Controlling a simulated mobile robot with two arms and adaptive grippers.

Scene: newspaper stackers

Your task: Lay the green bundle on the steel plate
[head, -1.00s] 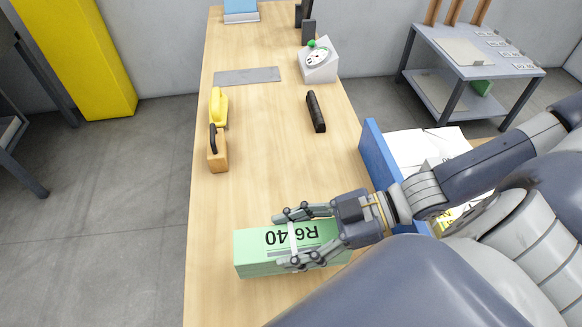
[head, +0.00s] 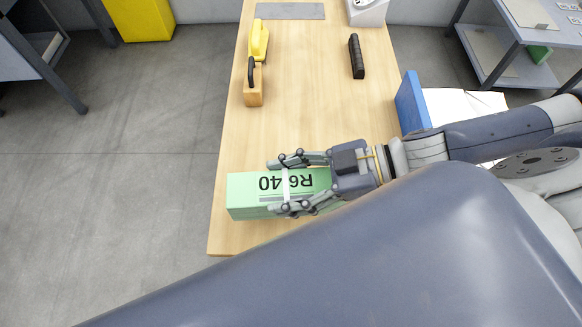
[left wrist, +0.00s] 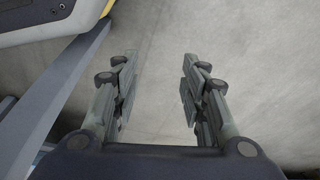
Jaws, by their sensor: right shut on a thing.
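The green bundle (head: 245,192), a long box-like block marked "R640" with a white band, is at the near end of the wooden table. My right gripper (head: 279,186) is shut on it, with fingers on both long sides. I cannot tell whether the bundle touches the table. The steel plate (head: 290,11), flat, grey and bare, lies at the far end of the table, well away from the bundle. My left gripper (left wrist: 155,90) shows only in the left wrist view, open and empty above grey floor.
On the wooden table (head: 310,110) stand a yellow tool (head: 258,38), a wooden block with a black handle (head: 253,88) and a black bar (head: 356,56). A blue-sided tray (head: 411,103) with white paper is at the right. The table's middle is clear.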

